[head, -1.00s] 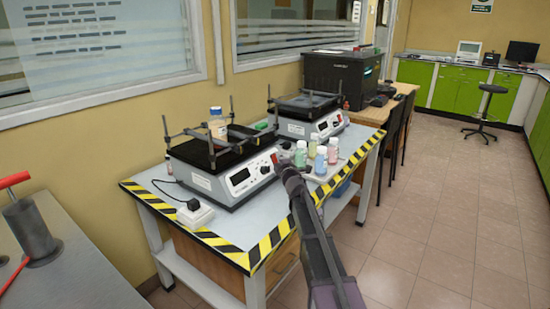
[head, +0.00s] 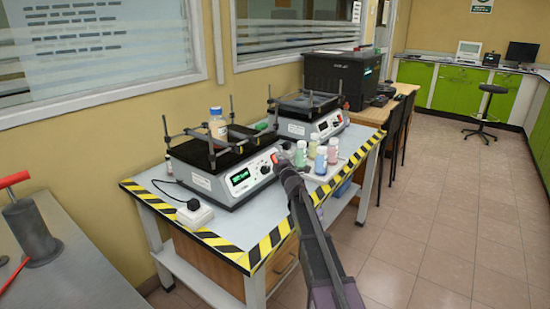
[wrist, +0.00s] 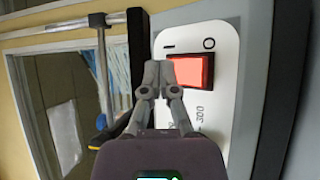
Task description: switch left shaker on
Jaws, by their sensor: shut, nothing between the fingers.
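The left shaker (head: 210,185) stands on the striped bench, a white box with a black platform on top. Its display (head: 240,177) is lit green. Its red switch shows bright red in the wrist view (wrist: 193,70), on a white panel with I and O marks. My gripper (wrist: 165,66) is shut and empty, its fingertips at the left, I-marked side of the switch; I cannot tell if they touch it. In the head view my gripper (head: 283,165) is at the right end of the shaker's front. The right shaker (head: 310,115) stands behind it, its display dark.
Several small capped bottles (head: 320,160) stand on the bench close to the right of my gripper. A bottle with a blue cap (head: 217,123) is on the left shaker's platform. A white power adapter (head: 195,215) lies at the bench's front left.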

